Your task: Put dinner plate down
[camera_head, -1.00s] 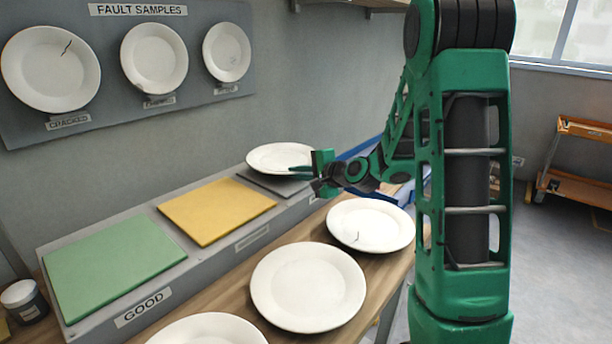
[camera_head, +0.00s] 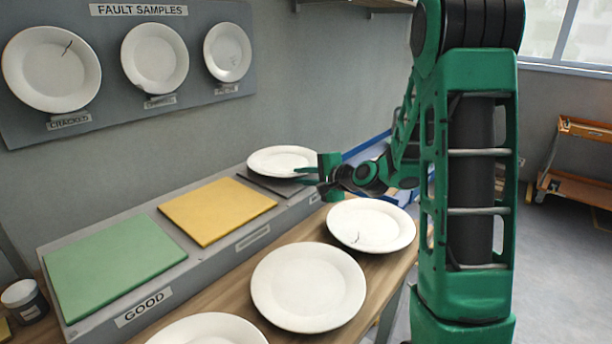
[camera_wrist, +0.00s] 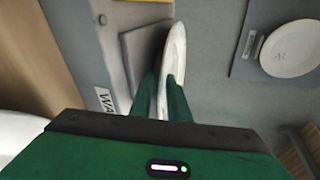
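A white dinner plate (camera_head: 280,160) lies flat over the dark grey pad (camera_head: 262,184) at the far end of the grey bench. I cannot tell if its whole underside touches the pad. My gripper (camera_head: 303,175) is at the plate's right edge, with one finger above the rim and one below. In the wrist view the plate (camera_wrist: 177,45) shows nearly edge-on between the two fingers (camera_wrist: 161,85), with a gap beside the lower finger. The fingers stand apart, so my gripper looks open around the rim. The grey pad (camera_wrist: 140,48) shows beside it.
A yellow pad (camera_head: 215,210) and a green pad (camera_head: 112,265) on the bench are empty. More plates lie on the wooden table, one with a dark crack (camera_head: 372,226) and one plain (camera_head: 308,287). Sample plates hang on the wall board (camera_head: 200,30). A blue-edged bin stands behind my gripper.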

